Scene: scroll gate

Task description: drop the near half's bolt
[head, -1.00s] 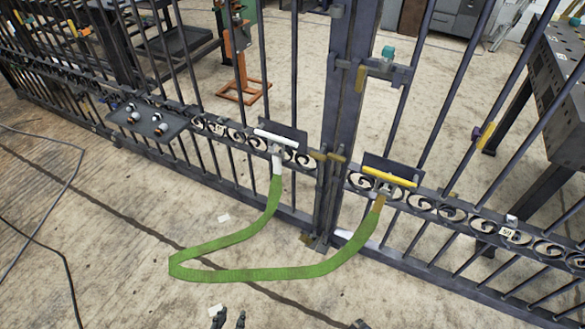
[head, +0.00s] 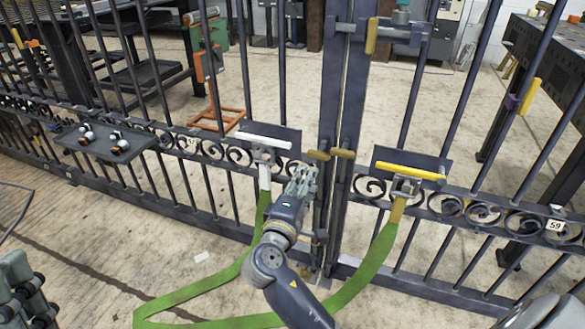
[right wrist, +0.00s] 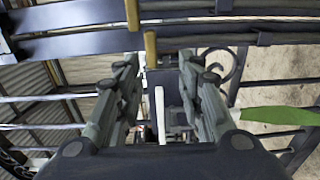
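The dark metal gate has two halves that meet at a centre post (head: 345,90). Two brass handles stick out side by side there, the left (head: 318,155) and the right (head: 343,153). They also show in the right wrist view, one near the top centre (right wrist: 151,48). A white-handled lever (head: 264,140) is on the left half and a yellow-handled one (head: 410,171) on the right half. My right gripper (head: 303,175) is at the scroll band, just below the left brass handle. Its fingers (right wrist: 160,95) are apart and empty. A grey jointed part (head: 20,290), apparently my left gripper, is cut off at lower left.
A green strap (head: 370,270) hangs from both levers and loops on the floor, partly behind my right arm. A small shelf with knobs (head: 105,143) is on the left half. A brass-handled latch (head: 371,36) is high on the post. A workbench (head: 545,60) stands behind.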

